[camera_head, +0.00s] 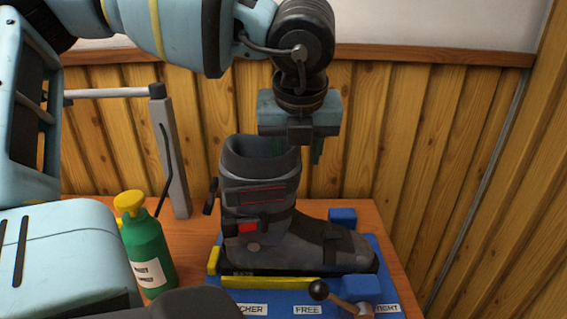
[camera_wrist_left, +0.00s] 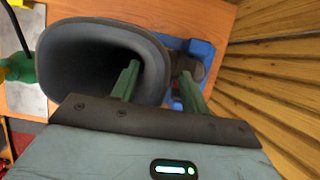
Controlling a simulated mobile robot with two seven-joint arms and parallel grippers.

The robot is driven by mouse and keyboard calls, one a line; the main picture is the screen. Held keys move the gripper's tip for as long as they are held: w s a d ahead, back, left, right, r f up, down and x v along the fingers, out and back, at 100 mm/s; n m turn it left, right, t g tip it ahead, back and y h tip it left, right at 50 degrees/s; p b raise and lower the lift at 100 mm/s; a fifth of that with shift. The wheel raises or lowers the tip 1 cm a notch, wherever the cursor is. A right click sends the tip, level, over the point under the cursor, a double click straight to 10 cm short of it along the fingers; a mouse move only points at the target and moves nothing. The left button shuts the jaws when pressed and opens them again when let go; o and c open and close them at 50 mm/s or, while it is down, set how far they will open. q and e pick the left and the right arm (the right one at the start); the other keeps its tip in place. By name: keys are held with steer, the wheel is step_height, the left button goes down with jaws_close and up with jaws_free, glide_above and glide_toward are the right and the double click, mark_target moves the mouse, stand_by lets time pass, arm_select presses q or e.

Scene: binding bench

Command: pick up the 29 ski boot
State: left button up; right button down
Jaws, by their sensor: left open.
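A dark grey ski boot (camera_head: 262,190) stands upright on a blue jig (camera_head: 385,249) on the bench, toe to the right. In the left wrist view its open cuff (camera_wrist_left: 85,58) shows from above. My left gripper (camera_head: 297,157) points down at the top of the cuff and is open. In the left wrist view the gripper (camera_wrist_left: 160,68) has one green finger over the inside of the cuff and the other outside it. The cuff wall lies between the fingers; contact cannot be told. My right gripper is not in view.
A green bottle with a yellow cap (camera_head: 146,245) stands left of the boot. A grey post with a bar (camera_head: 170,150) rises behind it. A clamp lever with a black knob (camera_head: 319,290) is at the jig's front. A wood-panelled wall (camera_head: 400,130) closes the back and right.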

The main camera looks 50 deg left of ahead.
arm_select(q)
steer(key=shift+f, duration=0.25)
steer(key=shift+c, duration=0.5)
jaws_close()
steer(key=shift+r, duration=0.15)
stand_by(0.6)
